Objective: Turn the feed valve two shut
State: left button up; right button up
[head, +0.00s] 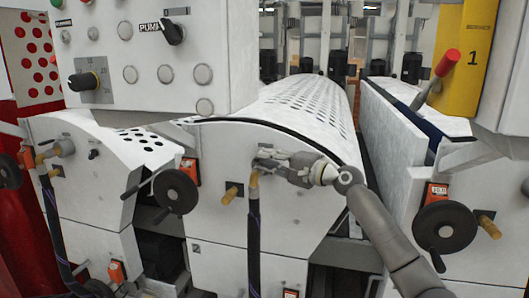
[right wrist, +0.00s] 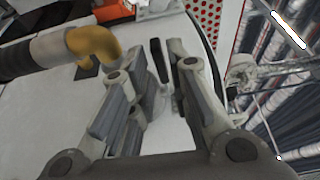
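The front panel marked 2 (head: 225,225) is on the middle roller unit. My right gripper (head: 268,160) is at its upper part, just above a yellow hose elbow (head: 253,180), and hides most of the valve there in the head view. In the right wrist view a small dark lever (right wrist: 161,60), apparently the valve's handle, stands between the fingertips. The fingers of my right gripper (right wrist: 155,95) are apart; I cannot tell whether either touches the lever. The yellow elbow (right wrist: 95,42) shows at the left there. My left gripper is not in view.
Black handwheels (head: 175,190) and (head: 445,227) flank the middle panel. A control box (head: 150,60) with knobs overhangs at upper left. A dark hose (head: 254,245) hangs below the elbow. A red-handled lever (head: 447,63) is at upper right.

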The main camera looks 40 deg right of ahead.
jog(key=shift+x, duration=0.85)
grip_shut()
jog(key=shift+f, duration=0.1)
